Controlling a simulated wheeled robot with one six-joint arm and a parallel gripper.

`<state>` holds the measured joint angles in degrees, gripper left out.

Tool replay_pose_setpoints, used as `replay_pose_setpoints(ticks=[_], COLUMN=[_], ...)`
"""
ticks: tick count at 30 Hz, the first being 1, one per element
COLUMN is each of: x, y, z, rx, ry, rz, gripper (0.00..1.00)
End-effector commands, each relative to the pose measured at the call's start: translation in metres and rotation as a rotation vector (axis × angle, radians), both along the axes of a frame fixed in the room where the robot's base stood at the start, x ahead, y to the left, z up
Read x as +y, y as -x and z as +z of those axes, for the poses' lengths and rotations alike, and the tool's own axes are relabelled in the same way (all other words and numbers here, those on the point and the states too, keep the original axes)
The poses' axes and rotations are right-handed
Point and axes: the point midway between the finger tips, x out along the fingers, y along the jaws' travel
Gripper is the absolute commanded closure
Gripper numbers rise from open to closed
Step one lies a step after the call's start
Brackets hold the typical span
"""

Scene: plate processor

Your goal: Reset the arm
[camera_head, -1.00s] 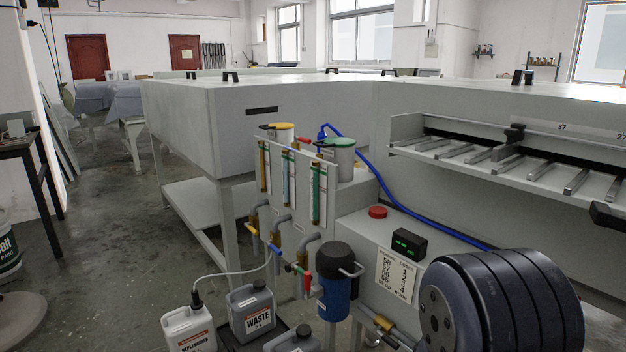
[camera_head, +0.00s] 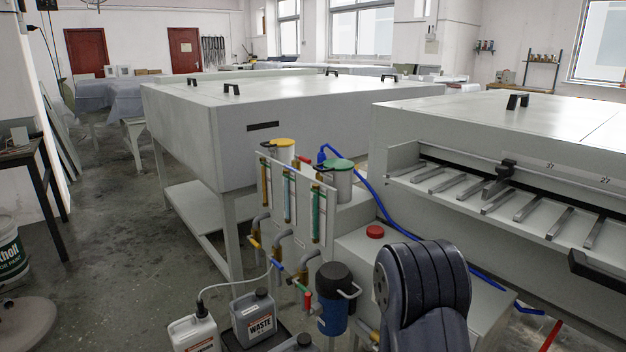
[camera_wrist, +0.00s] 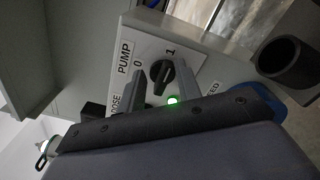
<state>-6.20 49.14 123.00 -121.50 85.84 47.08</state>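In the wrist view, my gripper (camera_wrist: 163,88) shows as two grey fingers standing apart, rising from a dark bar. Between and beyond them is a black rotary knob (camera_wrist: 172,78) on a pale panel marked PUMP, 0 and 1. I cannot tell whether the fingers touch the knob. A lit green lamp (camera_wrist: 172,101) is just below the knob. In the head view, only my dark arm link shows, at the lower right; my gripper is hidden there.
The plate processor (camera_head: 480,130) fills the right, with a slatted tray (camera_head: 520,205). A red button (camera_head: 375,232), a blue filter housing (camera_head: 333,310) and a waste jug (camera_head: 253,318) stand near my arm. A blue hose (camera_head: 385,190) runs behind. The floor at left (camera_head: 110,240) is mostly clear.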

Motion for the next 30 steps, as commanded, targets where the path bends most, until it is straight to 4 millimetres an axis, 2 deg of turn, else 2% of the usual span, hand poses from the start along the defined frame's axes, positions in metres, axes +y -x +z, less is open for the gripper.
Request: replay_pose_setpoints(ticks=[1,10,30], x=[0.0003,0.0009,-0.0017], y=[-0.0004,-0.0011,0.0026], z=[0.0049,0.0033,0.006], rx=[0.023,0.114,0.149], ry=[0.016,0.089,0.101], rz=[0.0,0.0,-0.012], gripper=[0.67,0.67,0.67])
